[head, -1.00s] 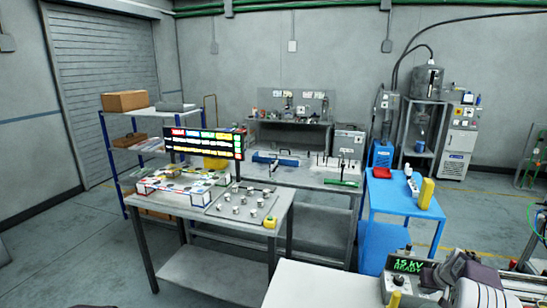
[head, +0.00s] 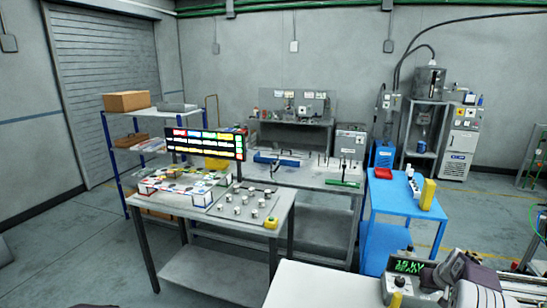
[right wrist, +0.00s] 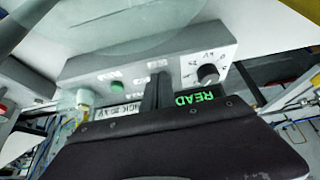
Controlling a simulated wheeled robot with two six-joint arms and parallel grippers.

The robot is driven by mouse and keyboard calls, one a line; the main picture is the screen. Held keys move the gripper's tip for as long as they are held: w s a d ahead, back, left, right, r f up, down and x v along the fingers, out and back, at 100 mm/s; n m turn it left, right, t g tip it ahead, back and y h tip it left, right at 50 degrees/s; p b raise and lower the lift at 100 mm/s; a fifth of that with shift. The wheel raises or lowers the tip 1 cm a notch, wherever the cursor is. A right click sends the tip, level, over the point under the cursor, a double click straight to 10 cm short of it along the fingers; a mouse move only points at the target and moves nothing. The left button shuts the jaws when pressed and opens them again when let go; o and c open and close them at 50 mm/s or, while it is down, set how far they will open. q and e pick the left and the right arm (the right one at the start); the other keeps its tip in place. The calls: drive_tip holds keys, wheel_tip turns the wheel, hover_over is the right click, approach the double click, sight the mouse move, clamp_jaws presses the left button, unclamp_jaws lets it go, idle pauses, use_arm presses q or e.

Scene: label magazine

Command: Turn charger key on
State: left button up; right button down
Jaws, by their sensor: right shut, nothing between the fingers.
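The charger (head: 400,287) is a grey box with a green-lit display at the bottom right of the head view. In the right wrist view the charger (right wrist: 125,75) shows a sloped panel with a green button (right wrist: 117,86), a round black knob (right wrist: 208,74) and small white labels. Part of its green display text (right wrist: 200,97) shows beside my fingers. My right gripper (right wrist: 157,88) is shut and empty, its dark fingers in front of the panel's middle. Whether they touch it I cannot tell. The key is not clearly seen; the fingers hide part of the panel. My left gripper is not in view.
The charger stands on a pale tabletop (head: 325,287), clear to its left. A blue table (head: 405,195) with a yellow object (head: 427,194) stands behind it. A grey workbench (head: 170,208) with small metal parts and a lit sign (head: 205,145) is further left.

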drive_tip(key=shift+w+a, duration=0.1)
drive_tip(key=shift+a, duration=0.15)
idle(0.3)
drive_tip(key=shift+s+a+b, duration=0.15)
drive_tip(key=shift+s+b, duration=0.25)
drive_tip(key=shift+b, duration=0.15)
wheel_tip(320, 180, up, 6)
drive_tip(key=p, duration=0.4)
wheel_tip(320, 180, down, 6)
drive_tip(key=b, duration=0.3)
drive_tip(key=shift+s+d+b, duration=0.3)
drive_tip(key=shift+d, duration=0.05)
